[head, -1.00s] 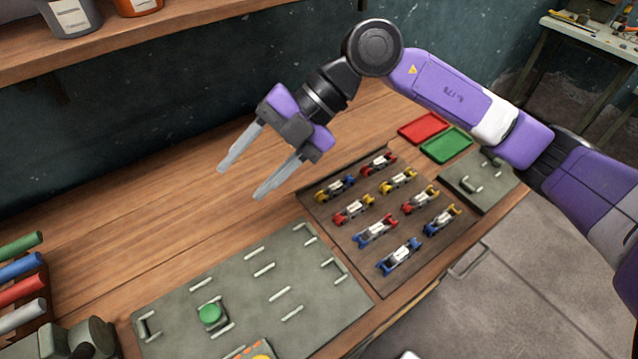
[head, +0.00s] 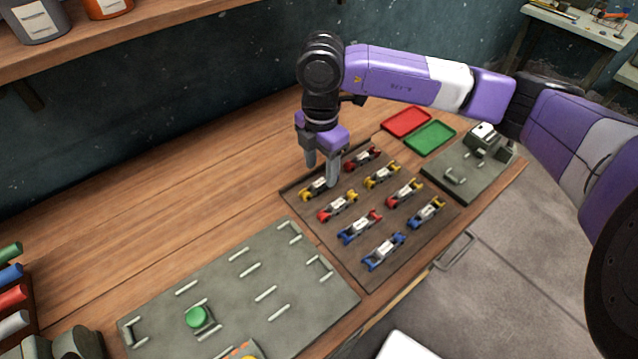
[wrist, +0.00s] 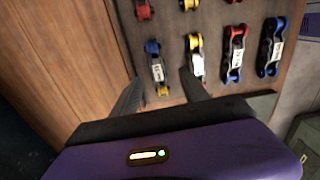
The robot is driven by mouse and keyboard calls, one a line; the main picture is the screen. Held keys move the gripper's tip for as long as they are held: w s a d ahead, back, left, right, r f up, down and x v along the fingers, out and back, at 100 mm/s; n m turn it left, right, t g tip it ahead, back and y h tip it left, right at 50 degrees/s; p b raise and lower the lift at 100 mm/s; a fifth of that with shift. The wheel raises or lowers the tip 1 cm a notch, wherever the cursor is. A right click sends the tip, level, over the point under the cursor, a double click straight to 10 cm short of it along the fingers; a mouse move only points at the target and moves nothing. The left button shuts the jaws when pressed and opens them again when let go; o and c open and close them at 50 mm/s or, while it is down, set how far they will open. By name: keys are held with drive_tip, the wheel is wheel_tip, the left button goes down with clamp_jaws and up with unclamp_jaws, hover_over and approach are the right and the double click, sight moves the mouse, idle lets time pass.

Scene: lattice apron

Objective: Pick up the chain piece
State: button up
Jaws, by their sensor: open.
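Several chain pieces, each with a pale labelled middle and coloured ends, lie in rows on a dark brown board (head: 372,280). My gripper (head: 321,175) points down over the board's back left part, open and empty. The chain piece with one blue and one yellow end (wrist: 156,68) shows between my two fingers in the wrist view. In the head view this piece (head: 314,190) lies close to my fingertips, partly hidden by them. I cannot tell whether the fingers touch either piece.
A grey-green plate with pale bars (head: 225,275) and a green button (head: 196,317) lies at front left. A red tray (head: 407,122), a green tray (head: 430,137) and a grey fixture plate (head: 470,180) stand to the right. The wooden bench behind left is clear.

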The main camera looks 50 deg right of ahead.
sight(318, 183)
drive_tip(key=f, duration=0.1)
drive_tip(key=f+p, duration=0.1)
drive_tip(key=f, duration=0.3)
drive_tip(key=shift+w+a, duration=0.25)
drive_tip(key=shift+a, duration=0.05)
drive_tip(key=shift+c, duration=0.2)
clamp_jaws()
